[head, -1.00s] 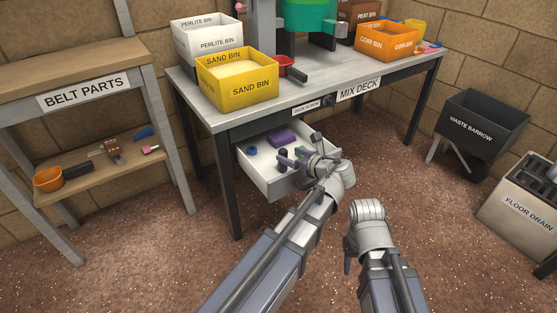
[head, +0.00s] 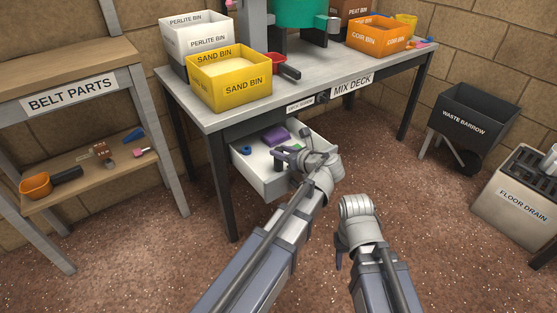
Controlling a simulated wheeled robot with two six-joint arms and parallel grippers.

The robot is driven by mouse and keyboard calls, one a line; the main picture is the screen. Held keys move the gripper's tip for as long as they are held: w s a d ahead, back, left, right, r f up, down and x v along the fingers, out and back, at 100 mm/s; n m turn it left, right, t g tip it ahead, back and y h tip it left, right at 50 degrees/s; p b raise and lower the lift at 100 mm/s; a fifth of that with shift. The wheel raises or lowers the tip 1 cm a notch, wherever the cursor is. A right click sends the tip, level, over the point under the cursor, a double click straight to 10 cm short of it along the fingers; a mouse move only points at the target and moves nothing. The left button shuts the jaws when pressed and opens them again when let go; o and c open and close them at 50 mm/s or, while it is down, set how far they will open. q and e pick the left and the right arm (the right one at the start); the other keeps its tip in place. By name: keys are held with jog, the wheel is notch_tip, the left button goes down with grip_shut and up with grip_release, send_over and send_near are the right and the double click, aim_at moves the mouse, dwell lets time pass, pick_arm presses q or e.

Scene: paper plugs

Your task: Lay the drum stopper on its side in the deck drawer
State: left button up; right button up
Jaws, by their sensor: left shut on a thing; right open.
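The deck drawer (head: 262,187) is pulled out under the mix deck, white inside. My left gripper (head: 284,156) is at the open drawer, over its front part, shut on a small dark piece (head: 278,163), likely the drum stopper. The piece is upright or nearly so; my fingers hide much of it, and I cannot tell whether it touches the drawer floor. A purple block (head: 276,136), a small blue ring-like thing (head: 246,150) and a green thing lie in the drawer. My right gripper (head: 341,256) is open and empty over the floor, its fingers mostly hidden.
On the mix deck (head: 213,122) stand the sand bin (head: 243,87), perlite bin (head: 206,45) and coir bin (head: 377,41). The belt parts shelf (head: 85,182) is at left, the waste barrow (head: 470,125) and floor drain (head: 517,210) at right. The drawer's left side has some bare floor.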

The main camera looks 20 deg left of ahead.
pick_arm(q)
grip_shut()
jog(key=shift+r, duration=0.1)
